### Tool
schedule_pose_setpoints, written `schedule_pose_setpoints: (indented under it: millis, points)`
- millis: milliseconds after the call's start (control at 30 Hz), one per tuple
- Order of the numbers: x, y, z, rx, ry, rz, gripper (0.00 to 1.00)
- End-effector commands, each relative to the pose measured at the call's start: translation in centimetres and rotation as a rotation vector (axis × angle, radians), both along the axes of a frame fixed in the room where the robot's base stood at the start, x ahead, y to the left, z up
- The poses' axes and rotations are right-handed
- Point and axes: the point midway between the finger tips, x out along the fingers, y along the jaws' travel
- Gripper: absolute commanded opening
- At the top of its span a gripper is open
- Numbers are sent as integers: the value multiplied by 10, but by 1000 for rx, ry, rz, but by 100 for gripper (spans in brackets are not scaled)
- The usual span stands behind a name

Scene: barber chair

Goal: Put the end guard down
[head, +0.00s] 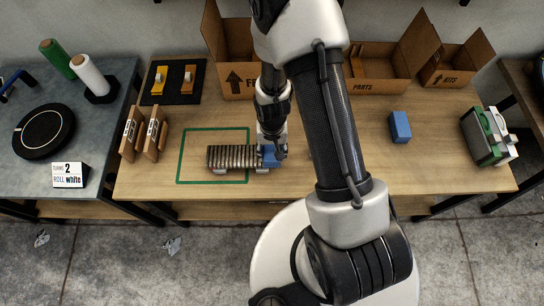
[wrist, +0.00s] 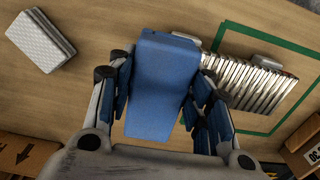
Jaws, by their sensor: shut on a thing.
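The end guard, a blue block (wrist: 165,62), is between the two fingers of my gripper (wrist: 158,88), which is shut on it. In the head view the blue block (head: 271,160) shows under my gripper (head: 272,142), at the right end of a row of silvery metal plates (head: 232,157). The row also shows in the wrist view (wrist: 252,84), right beside the block. I cannot tell whether the block touches the row or the table. A second blue block (head: 400,127) stands alone on the table to the right.
A green outline (head: 180,165) on the wooden table (head: 350,180) surrounds most of the row. Cardboard boxes (head: 378,88) stand along the back. Brown upright boards (head: 153,134) stand left of the outline.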

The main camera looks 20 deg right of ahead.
Motion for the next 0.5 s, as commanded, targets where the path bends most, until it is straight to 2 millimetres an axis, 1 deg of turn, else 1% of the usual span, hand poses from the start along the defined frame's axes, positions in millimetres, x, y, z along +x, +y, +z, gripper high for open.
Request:
schedule_pose_setpoints:
  millis: [233, 300, 500]
  points:
    - [-1, 0, -37, 0, 3, 1, 30]
    - [-1, 0, -41, 0, 1, 1, 30]
    - [-1, 0, -40, 0, 1, 0, 30]
